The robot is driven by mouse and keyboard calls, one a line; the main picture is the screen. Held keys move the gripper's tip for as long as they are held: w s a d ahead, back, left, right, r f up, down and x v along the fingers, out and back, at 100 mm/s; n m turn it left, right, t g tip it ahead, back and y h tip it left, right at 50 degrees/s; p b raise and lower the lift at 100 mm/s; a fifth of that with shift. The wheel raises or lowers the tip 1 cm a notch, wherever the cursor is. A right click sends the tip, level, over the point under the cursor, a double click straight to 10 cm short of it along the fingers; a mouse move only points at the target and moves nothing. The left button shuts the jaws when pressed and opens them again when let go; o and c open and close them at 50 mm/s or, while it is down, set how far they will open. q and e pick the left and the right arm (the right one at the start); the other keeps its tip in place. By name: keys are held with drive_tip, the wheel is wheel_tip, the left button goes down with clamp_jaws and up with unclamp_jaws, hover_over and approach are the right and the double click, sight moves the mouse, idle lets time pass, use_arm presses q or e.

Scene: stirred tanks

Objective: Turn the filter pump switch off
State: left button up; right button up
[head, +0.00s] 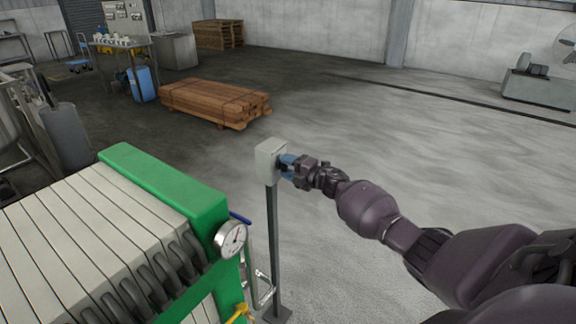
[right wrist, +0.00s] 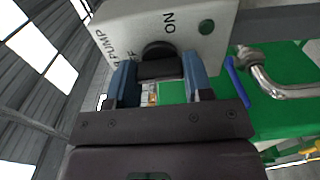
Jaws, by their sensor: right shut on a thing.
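The filter pump switch box (head: 268,152) is a pale grey box on a dark post, right of the green filter press. In the right wrist view the box (right wrist: 200,42) shows the lettering "PUMP" and "ON" and a dark green round button or lamp. Its black knob (right wrist: 158,60) sits between my blue fingertips. My right gripper (head: 286,166) reaches the box's front from the right. It is shut on the knob, seen close in the right wrist view (right wrist: 160,78). Part of the "OFF" lettering is hidden by a finger. My left gripper is out of view.
The green filter press (head: 165,185) with pale plates and a pressure gauge (head: 231,237) stands close left of the post (head: 273,240). A bent metal pipe with a blue handle is beside it. Stacked timber (head: 205,100) lies behind.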

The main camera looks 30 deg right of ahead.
drive_tip(key=shift+m, duration=0.3)
drive_tip(key=o, duration=0.9)
drive_tip(key=v, duration=1)
drive_tip(key=shift+s+d, duration=0.2)
drive_tip(key=shift+s, duration=0.15)
